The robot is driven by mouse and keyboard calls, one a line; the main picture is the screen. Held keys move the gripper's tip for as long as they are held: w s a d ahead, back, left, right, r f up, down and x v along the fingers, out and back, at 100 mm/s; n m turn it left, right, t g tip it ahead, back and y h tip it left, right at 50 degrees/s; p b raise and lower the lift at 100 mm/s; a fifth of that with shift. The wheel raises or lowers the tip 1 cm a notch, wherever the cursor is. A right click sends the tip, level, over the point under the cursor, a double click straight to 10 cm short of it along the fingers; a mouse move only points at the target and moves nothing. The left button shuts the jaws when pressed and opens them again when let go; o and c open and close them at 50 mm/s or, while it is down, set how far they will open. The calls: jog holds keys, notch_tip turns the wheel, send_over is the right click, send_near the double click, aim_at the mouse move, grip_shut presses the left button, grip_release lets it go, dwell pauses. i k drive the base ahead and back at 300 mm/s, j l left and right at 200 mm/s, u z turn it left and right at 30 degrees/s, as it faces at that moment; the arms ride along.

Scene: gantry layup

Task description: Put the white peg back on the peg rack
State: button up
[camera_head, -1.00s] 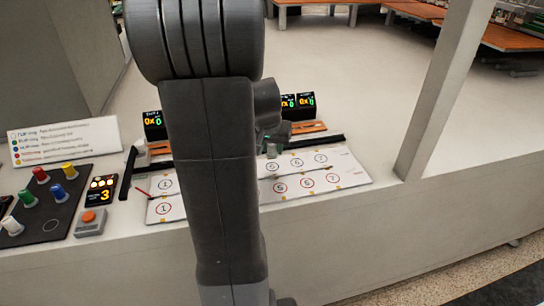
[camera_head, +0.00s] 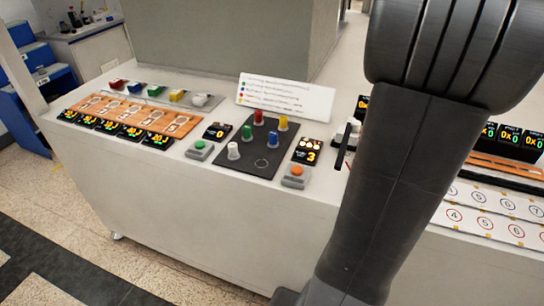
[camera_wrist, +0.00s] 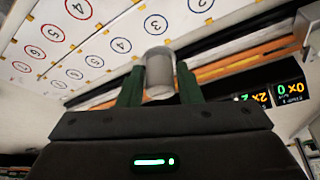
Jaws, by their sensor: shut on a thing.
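A white peg (camera_wrist: 159,72) stands between the two green fingers of my gripper (camera_wrist: 160,88) in the wrist view, above a white board with numbered circles. The gripper is shut on it. In the head view my arm hides most of the gripper. The dark peg board (camera_head: 225,165) lies on the bench there, left of my arm. It bears a white peg (camera_head: 233,151), a green peg (camera_head: 247,133), a red peg (camera_head: 258,118), a blue peg (camera_head: 272,140) and a yellow peg (camera_head: 283,123). An empty ring mark (camera_head: 261,163) shows near its front right.
A sign with coloured dots (camera_head: 300,98) stands behind the board. Button boxes with a green (camera_head: 199,146) and an orange button (camera_head: 296,173) flank it. An orange strip (camera_head: 92,104) with displays lies far left. Numbered white boards (camera_head: 490,205) lie right of my arm.

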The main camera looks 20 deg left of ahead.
aim_at(262, 164)
jog(key=k+j, duration=0.1)
jog(key=j, duration=1.35)
jog(key=k+j, duration=0.15)
jog(key=j, duration=0.55)
